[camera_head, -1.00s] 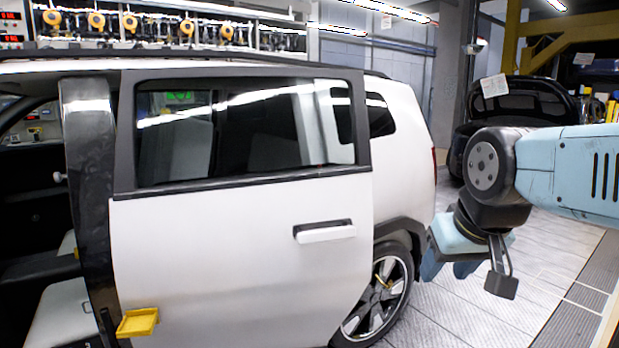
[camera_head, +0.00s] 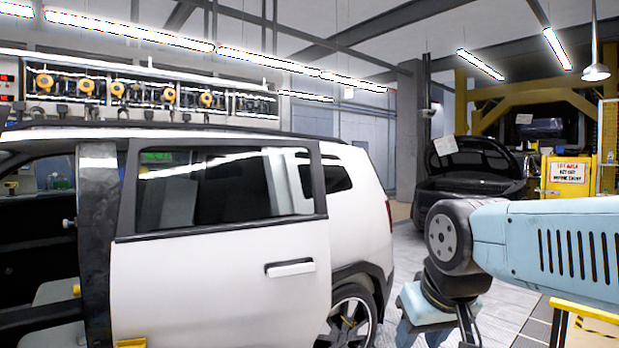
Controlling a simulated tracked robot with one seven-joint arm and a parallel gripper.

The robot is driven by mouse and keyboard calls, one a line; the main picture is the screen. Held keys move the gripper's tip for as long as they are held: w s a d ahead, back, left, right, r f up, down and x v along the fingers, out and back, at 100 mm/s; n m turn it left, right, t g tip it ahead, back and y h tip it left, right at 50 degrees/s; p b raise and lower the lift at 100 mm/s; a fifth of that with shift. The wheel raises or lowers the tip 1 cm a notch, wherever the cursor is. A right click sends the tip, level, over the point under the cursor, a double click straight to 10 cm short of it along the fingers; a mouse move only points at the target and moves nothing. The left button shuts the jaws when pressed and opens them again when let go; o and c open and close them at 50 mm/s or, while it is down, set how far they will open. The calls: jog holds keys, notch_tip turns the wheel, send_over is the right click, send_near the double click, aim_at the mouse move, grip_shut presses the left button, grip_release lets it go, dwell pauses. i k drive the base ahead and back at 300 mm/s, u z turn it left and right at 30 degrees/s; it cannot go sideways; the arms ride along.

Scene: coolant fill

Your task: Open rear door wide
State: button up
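The white rear door (camera_head: 220,285) of the white car stands partly open, with its dark-framed window (camera_head: 220,190) above. Its white handle (camera_head: 290,268) sits in a dark recess near the door's right edge. My gripper (camera_head: 440,335) hangs at the lower right, to the right of the handle and the rear wheel, apart from the door. Its fingertips are cut off by the bottom edge, so I cannot tell how far they are apart.
The car's rear wheel (camera_head: 350,318) is between the door and my gripper. A dark car with its hood up (camera_head: 470,170) stands behind. A yellow barrier (camera_head: 590,318) is at the lower right. Grey floor (camera_head: 410,258) shows behind my arm.

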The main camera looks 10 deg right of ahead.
aim_at(207, 285)
jog(key=u, duration=0.05)
jog(key=k, duration=0.35)
jog(key=z, duration=0.7)
jog(key=i, duration=1.35)
jog(key=u, duration=0.55)
